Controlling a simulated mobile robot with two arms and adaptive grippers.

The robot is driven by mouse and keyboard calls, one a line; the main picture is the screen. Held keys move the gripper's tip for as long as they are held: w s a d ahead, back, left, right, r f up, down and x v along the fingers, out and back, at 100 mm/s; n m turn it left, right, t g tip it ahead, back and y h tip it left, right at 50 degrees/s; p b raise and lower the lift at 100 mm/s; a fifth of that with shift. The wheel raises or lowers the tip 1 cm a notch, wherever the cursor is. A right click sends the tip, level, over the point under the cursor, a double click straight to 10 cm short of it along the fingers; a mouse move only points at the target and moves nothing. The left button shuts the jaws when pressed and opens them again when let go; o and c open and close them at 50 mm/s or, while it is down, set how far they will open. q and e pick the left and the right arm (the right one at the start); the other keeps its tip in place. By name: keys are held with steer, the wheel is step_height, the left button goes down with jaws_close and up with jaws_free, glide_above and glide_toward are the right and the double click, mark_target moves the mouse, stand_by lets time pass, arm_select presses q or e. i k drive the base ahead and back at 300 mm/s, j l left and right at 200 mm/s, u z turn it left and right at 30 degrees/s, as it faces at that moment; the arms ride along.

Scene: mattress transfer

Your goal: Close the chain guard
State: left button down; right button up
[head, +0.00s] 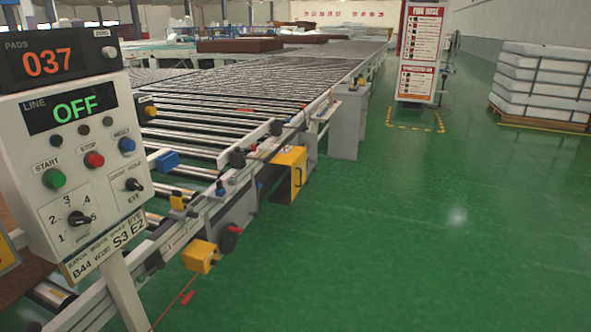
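A yellow box-like cover (290,160) with a dark handle sits on the near side of the roller conveyor (208,100), below its side rail. It looks like the chain guard, but I cannot tell for certain. It seems to stand out from the frame, and dark space shows beside it. Whether it is open or latched is too small to tell. Neither of my grippers is in view.
A control panel (72,160) reading OFF stands close at the left, under a counter (47,62) showing 037. A yellow box (201,256) with a red cord hangs low on the frame. A fire hose sign (420,50) stands farther back.

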mark_target(297, 158)
steer(key=i+z, duration=0.25)
steer(key=i, duration=1.85)
